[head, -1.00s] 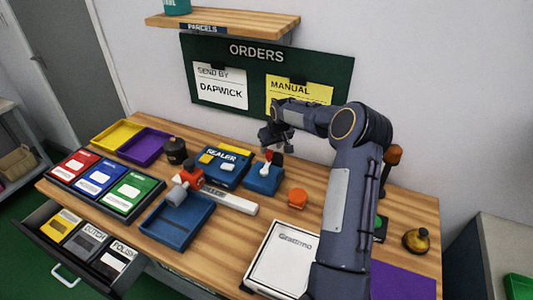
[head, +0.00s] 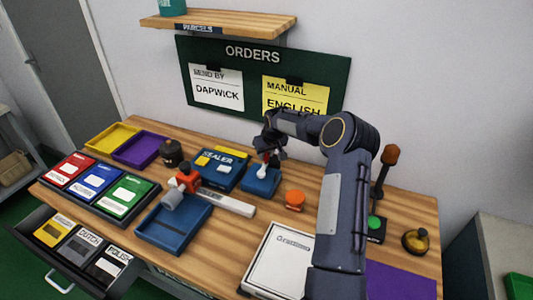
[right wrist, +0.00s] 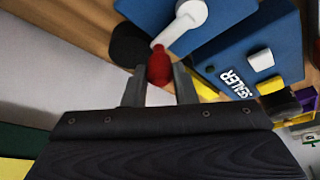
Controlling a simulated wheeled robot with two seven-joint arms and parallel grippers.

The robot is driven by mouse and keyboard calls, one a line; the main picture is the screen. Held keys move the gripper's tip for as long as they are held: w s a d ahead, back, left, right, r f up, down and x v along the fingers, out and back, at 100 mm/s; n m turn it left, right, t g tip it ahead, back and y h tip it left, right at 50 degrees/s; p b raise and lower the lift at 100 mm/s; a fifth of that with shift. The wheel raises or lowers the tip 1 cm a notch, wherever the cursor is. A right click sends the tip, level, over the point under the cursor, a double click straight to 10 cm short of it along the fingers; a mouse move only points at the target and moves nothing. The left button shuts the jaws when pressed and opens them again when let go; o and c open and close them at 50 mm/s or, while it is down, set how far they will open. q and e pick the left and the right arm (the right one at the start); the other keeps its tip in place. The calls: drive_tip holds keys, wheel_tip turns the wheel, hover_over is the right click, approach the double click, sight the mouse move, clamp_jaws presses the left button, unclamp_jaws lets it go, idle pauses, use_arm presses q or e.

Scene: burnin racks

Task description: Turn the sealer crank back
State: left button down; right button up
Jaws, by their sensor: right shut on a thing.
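The blue sealer (head: 217,168) stands at the back middle of the table, with a smaller blue block (head: 261,181) at its right that carries the crank. The white crank arm (right wrist: 184,22) ends in a red knob (right wrist: 159,68), seen in the right wrist view. My right gripper (head: 270,155) is over the crank block in the head view. In the right wrist view its fingers (right wrist: 159,88) are shut on the red knob, one on each side. The sealer's label also shows in the right wrist view (right wrist: 236,82). My left gripper is not in view.
An orange round object (head: 295,200) sits right of the crank block. A white box (head: 277,262) lies in front. A blue tray (head: 174,224) and red-and-grey tape tool (head: 180,189) are at left. An upright lever (head: 383,175) stands at right.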

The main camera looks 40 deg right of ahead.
drive_tip(key=shift+w, duration=0.1)
drive_tip(key=n+y, duration=0.1)
drive_tip(key=n, duration=0.1)
drive_tip(key=w+a+n, duration=0.1)
drive_tip(key=n, duration=0.1)
drive_tip(key=shift+w+a+n+y, duration=0.15)
drive_tip(key=shift+w+n+y, duration=0.05)
drive_tip(key=shift+n+y, duration=0.2)
drive_tip(key=n, duration=0.1)
drive_tip(key=a+n+y, duration=0.1)
drive_tip(key=n, duration=0.1)
drive_tip(key=w+n, duration=0.1)
drive_tip(key=shift+a+n+y+b, duration=0.3)
drive_tip(key=shift+a+y, duration=0.05)
drive_tip(key=shift+y, duration=0.05)
drive_tip(key=n, duration=0.1)
drive_tip(key=a+n+g+y, duration=0.1)
drive_tip(key=n, duration=0.1)
drive_tip(key=shift+a+n, duration=0.25)
drive_tip(key=shift+n, duration=0.05)
drive_tip(key=shift+s+a+n+g+y+p, duration=0.15)
drive_tip(key=shift+a+n+g+p, duration=0.25)
drive_tip(key=shift+n, duration=0.6)
drive_tip(key=shift+a+n+g+y+p, duration=0.3)
drive_tip(key=shift+a+n+g, duration=0.2)
drive_tip(key=shift+n, duration=0.5)
drive_tip(key=o, duration=1)
drive_tip(key=shift+d+r, duration=0.1)
